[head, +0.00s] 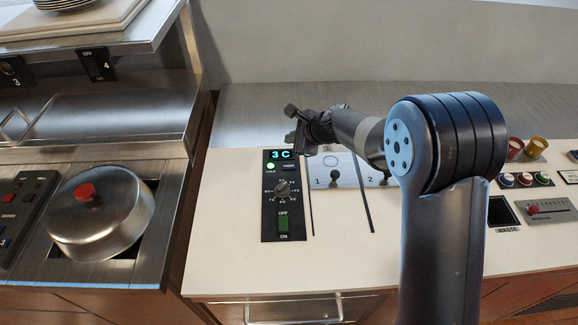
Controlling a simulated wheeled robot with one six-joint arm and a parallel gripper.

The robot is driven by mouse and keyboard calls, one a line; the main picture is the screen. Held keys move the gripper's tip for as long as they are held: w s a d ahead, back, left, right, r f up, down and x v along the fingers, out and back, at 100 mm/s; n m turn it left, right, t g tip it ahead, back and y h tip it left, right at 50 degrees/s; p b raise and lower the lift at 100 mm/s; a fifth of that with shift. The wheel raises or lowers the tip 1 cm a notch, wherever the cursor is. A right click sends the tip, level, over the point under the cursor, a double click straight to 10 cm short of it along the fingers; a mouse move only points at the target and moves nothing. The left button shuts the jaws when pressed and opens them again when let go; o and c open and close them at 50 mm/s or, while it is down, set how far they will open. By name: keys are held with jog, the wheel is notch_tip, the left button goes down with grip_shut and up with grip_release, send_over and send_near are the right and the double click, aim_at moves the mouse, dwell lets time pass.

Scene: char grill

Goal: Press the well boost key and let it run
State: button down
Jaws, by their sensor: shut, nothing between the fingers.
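A black control panel (269,218) lies on the white counter left of centre. Its display (281,155) reads "3 C" in cyan. Below the display are a lit green lamp (271,166) and a small dark-blue key (289,168); their labels are too small to read surely. A round dial (282,189) and a green OFF/ON rocker (283,223) sit lower on the panel. My gripper (293,126) is shut and empty, just behind and above the panel's top right edge. I cannot tell its exact height or any contact.
Lids marked 1 and 2 (333,172) lie right of the panel, partly behind my arm. A domed metal lid with a red knob (101,209) is at left. Coloured buttons (525,180) and a slider panel (545,209) are at right. The white counter in front is clear.

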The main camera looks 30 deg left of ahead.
aim_at(292, 168)
notch_tip(292, 168, down, 8)
jog(key=b, duration=0.6)
jog(key=shift+f+b, duration=0.2)
jog(key=shift+b, duration=0.2)
dwell(1.4)
jog(key=shift+f+b, duration=0.4)
jog(key=shift+f+b, duration=0.35)
jog(key=shift+f, duration=0.05)
dwell(0.4)
jog(key=shift+r, duration=0.2)
jog(key=shift+r+p, duration=0.6)
jog(key=shift+p, duration=0.05)
notch_tip(292, 168, up, 5)
jog(key=p, duration=0.4)
jog(key=shift+r, duration=0.1)
